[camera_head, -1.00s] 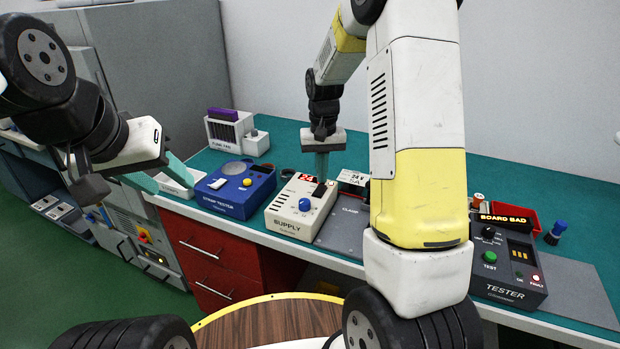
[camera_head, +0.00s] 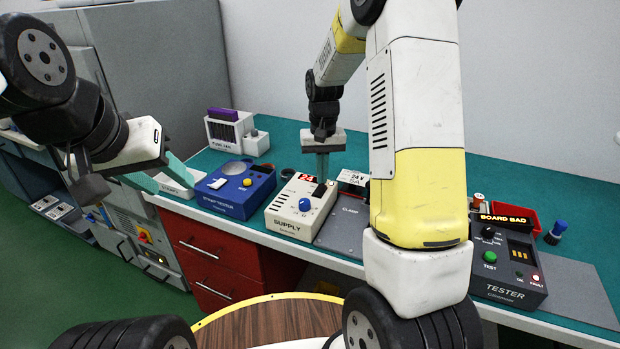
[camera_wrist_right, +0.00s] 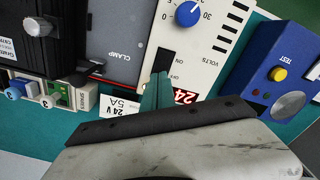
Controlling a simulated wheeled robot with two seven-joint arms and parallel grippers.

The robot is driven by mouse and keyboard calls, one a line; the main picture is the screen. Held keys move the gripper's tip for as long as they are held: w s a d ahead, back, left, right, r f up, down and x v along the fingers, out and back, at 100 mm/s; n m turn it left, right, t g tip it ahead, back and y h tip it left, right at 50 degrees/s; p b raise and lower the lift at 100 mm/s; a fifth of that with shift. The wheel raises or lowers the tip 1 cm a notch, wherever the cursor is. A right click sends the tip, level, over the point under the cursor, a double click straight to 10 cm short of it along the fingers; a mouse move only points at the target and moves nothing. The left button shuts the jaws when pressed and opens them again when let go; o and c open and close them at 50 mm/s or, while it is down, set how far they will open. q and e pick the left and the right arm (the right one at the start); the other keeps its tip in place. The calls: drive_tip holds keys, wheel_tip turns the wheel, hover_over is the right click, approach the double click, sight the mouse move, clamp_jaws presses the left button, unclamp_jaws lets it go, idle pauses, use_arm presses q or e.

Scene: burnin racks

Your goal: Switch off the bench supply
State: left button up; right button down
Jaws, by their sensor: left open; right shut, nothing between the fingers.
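The bench supply (camera_head: 291,206) is a cream box with a blue knob, a red display reading 24 and a dark rocker switch on its top. It stands on the green bench and also shows in the right wrist view (camera_wrist_right: 205,45). My right gripper (camera_head: 322,178) is shut and empty, pointing down at the switch (camera_wrist_right: 163,62), which shows right by its fingertips (camera_wrist_right: 155,80). I cannot tell whether they touch. ON and OFF labels stand beside the switch; its position is partly hidden by the fingers. My left gripper (camera_head: 165,175) is open and empty, left of the blue strip tester.
The blue strip tester (camera_head: 233,189) stands left of the supply, the grey clamp plate (camera_head: 343,228) right of it. A 24 V 5A label (camera_wrist_right: 120,104) is behind. A dark tester (camera_head: 507,262) with a lit red FAULT lamp and a BOARD BAD sign stands at right.

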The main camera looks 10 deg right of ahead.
sight(322, 186)
drive_tip(key=shift+f, duration=0.8)
drive_tip(key=shift+r, duration=3.5)
